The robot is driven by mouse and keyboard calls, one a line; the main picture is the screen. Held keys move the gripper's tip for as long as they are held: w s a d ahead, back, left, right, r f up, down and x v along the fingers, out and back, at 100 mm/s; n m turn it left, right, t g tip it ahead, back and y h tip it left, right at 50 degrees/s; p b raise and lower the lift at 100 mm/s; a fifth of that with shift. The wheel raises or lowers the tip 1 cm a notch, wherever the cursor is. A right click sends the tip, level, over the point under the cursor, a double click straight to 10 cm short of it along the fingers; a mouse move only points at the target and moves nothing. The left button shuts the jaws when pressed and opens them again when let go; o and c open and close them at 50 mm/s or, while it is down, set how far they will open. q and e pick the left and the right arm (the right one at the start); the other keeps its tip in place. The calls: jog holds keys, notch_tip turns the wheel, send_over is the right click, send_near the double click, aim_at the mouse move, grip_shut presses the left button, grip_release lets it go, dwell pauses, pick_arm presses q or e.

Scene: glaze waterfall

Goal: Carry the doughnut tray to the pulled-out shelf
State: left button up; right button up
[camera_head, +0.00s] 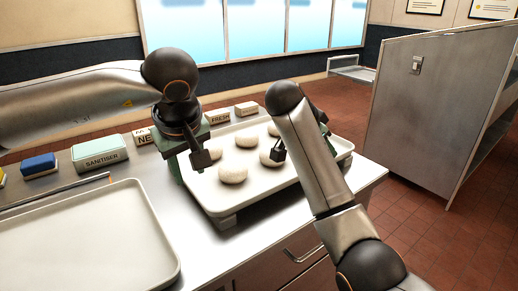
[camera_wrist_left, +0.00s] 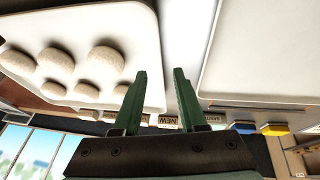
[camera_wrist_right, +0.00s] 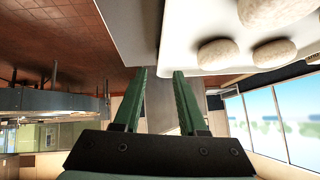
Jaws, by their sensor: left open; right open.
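The doughnut tray (camera_head: 215,207) is a pale, shallow tray with several pale doughnuts (camera_head: 233,173), raised slightly above the steel counter. My left gripper (camera_head: 180,172) is open at the tray's left side, pointing down. In the left wrist view the tray (camera_wrist_left: 150,45) lies beside and partly behind its fingers (camera_wrist_left: 160,73). My right gripper is mostly hidden behind its arm at the tray's right side. In the right wrist view its fingers (camera_wrist_right: 160,73) are open beside the tray rim (camera_wrist_right: 172,30). A pale shelf (camera_head: 352,72) juts out beyond, left of a grey cabinet.
An empty pale tray (camera_head: 80,245) lies at the counter's left front. Small labelled boxes, one reading SANITISER (camera_head: 100,152), line the counter's back edge. The tall grey cabinet (camera_head: 425,110) stands at right. Red tiled floor (camera_head: 410,210) lies open between counter and cabinet.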

aim_at(193, 192)
pick_arm(q)
jog(key=x, duration=0.7)
jog(key=shift+w+f, duration=0.15)
jog(key=shift+f, duration=0.1)
pick_arm(e)
jog(key=x, duration=0.7)
jog(key=shift+w+d+f, duration=0.1)
jog(key=shift+f, duration=0.15)
pick_arm(q)
grip_shut()
pick_arm(e)
grip_shut()
pick_arm(q)
jog(key=shift+r, duration=0.1)
pick_arm(e)
jog(key=shift+r, duration=0.1)
